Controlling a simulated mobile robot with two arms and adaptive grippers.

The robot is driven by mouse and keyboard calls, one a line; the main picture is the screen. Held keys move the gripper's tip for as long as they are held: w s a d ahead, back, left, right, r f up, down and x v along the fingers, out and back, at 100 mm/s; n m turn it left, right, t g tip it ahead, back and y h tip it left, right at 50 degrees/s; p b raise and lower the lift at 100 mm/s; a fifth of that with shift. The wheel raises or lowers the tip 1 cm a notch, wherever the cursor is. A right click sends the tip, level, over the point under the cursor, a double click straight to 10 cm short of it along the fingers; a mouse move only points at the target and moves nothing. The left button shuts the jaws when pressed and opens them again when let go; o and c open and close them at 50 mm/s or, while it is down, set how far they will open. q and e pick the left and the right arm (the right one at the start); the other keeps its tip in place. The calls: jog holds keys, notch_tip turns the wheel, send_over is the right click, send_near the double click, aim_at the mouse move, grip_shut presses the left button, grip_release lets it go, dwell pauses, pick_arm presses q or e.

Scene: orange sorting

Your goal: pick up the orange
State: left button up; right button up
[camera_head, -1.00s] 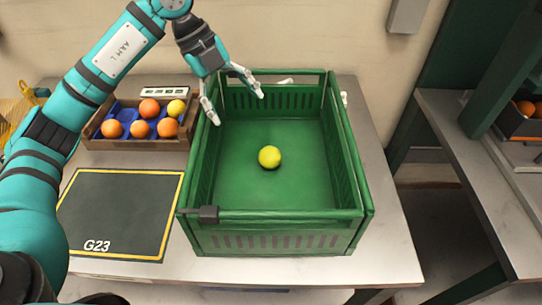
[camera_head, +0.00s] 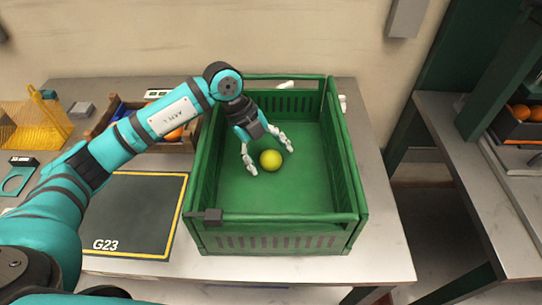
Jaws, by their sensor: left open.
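A yellow-green round fruit (camera_head: 271,160) lies on the floor of the green crate (camera_head: 275,218). It is the only fruit I see in the crate. My left gripper (camera_head: 270,162) reaches down into the crate from above. Its fingers are spread, one on the left and one on the right of the fruit. I cannot tell whether they touch it. Orange fruits (camera_head: 174,134) sit in a wooden box left of the crate, mostly hidden behind my left arm. My right gripper is not in view.
A dark mat marked G23 (camera_head: 130,215) lies left of the crate. The wooden box (camera_head: 104,118) is behind it. A yellow mesh holder (camera_head: 35,122) stands at far left. More oranges (camera_head: 522,111) lie in a box on the right bench.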

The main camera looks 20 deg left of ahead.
pick_arm(q)
jog(key=shift+f, duration=0.3)
jog(key=c, duration=1.3)
jog(key=shift+r, duration=0.15)
notch_tip(320, 180, up, 8)
jog(key=shift+d+r+b, duration=0.1)
jog(key=shift+r+b, duration=0.1)
jog(key=shift+b, duration=0.55)
notch_tip(320, 180, up, 3)
jog(key=p, duration=0.1)
notch_tip(320, 180, up, 9)
jog(key=p, duration=0.7)
send_over(269, 153)
jog(key=shift+f, duration=0.1)
